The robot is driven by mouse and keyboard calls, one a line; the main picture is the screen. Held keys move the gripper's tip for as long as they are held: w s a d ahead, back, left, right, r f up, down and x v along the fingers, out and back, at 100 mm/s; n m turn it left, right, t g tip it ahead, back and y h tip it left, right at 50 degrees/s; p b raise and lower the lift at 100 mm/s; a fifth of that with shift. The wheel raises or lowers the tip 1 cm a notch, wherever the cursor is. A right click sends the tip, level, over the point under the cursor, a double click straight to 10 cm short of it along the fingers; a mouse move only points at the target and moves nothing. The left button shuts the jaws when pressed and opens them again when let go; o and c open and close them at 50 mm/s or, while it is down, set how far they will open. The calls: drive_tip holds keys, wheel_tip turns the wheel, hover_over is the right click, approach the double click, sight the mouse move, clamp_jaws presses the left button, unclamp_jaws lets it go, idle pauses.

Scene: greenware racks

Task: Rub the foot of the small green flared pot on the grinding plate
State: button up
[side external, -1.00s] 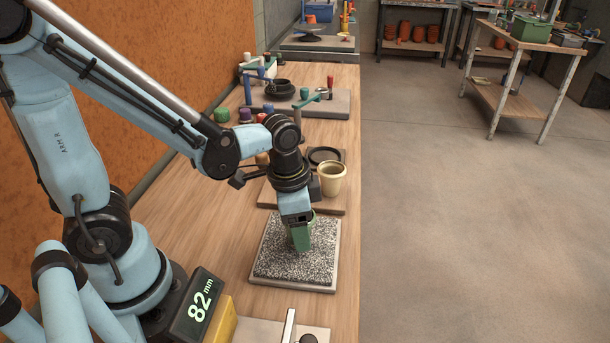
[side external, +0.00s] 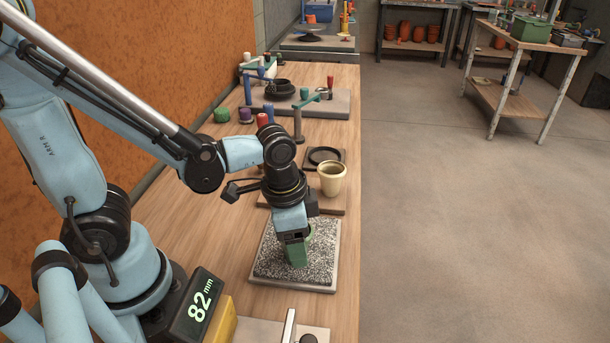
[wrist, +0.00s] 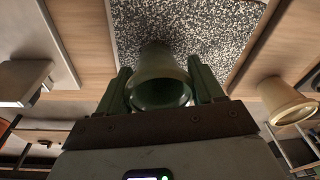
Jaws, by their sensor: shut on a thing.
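The small green flared pot (wrist: 158,80) is between the two green fingers of my gripper (wrist: 160,88) in the wrist view, its round mouth toward the camera. In the side view my gripper (side external: 296,250) is shut on the pot and sits low over the speckled grinding plate (side external: 325,240). The pot itself is mostly hidden there by the fingers. The grinding plate also fills the top middle of the wrist view (wrist: 200,25). Whether the foot touches the plate cannot be told, as the foot is hidden.
A cream flared pot (side external: 333,179) stands on a wooden board just behind the plate, near a black ring (side external: 325,155). A display (side external: 199,303) reading 82 mm is at front left. The bench's right edge lies close beside the plate.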

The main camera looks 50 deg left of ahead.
drive_tip(key=shift+r, duration=3.5)
drive_tip(key=shift+w+a, duration=0.1)
